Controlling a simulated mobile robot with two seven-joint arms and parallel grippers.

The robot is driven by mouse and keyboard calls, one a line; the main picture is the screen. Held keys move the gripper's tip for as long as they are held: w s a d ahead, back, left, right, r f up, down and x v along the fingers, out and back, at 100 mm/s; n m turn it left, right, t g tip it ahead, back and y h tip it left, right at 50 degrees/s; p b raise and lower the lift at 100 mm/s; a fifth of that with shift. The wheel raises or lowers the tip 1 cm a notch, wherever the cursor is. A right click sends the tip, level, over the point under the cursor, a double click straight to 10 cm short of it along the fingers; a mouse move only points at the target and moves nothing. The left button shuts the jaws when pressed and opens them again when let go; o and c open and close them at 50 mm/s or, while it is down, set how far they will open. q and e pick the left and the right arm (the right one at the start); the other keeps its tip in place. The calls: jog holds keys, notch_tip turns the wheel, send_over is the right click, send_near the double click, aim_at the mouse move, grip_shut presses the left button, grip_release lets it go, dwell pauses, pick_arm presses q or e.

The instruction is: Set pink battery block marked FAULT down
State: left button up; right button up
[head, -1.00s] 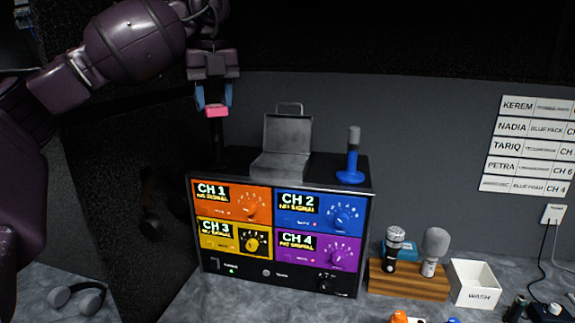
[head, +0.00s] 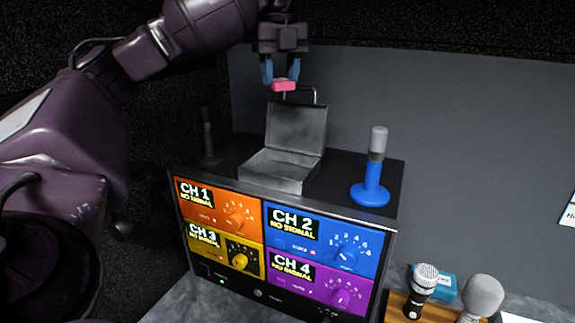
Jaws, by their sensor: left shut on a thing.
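The pink battery block (head: 284,86) is held in the air between the fingertips of my left gripper (head: 281,75). The box stands on top of the black rack unit with four coloured channel panels. Whether the block is above the box or nearer to me is hard to tell. No FAULT marking can be read at this size. My right gripper is not in view.
A blue stand with a grey top (head: 371,180) is right of the box on the rack (head: 390,190). A dark stand (head: 208,140) is to the left. Microphones (head: 423,285) stand in a wooden holder (head: 397,309) at lower right.

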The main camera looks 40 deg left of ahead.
aim_at(281, 175)
pick_arm(q)
notch_tip(281, 175, down, 19)
jog(key=shift+s+f, duration=0.1)
jog(key=shift+f, duration=0.05)
dwell(0.7)
jog(key=shift+f, duration=0.1)
jog(key=o, duration=0.8)
jog(key=shift+r+b, duration=0.6)
jog(key=shift+r, duration=5.55)
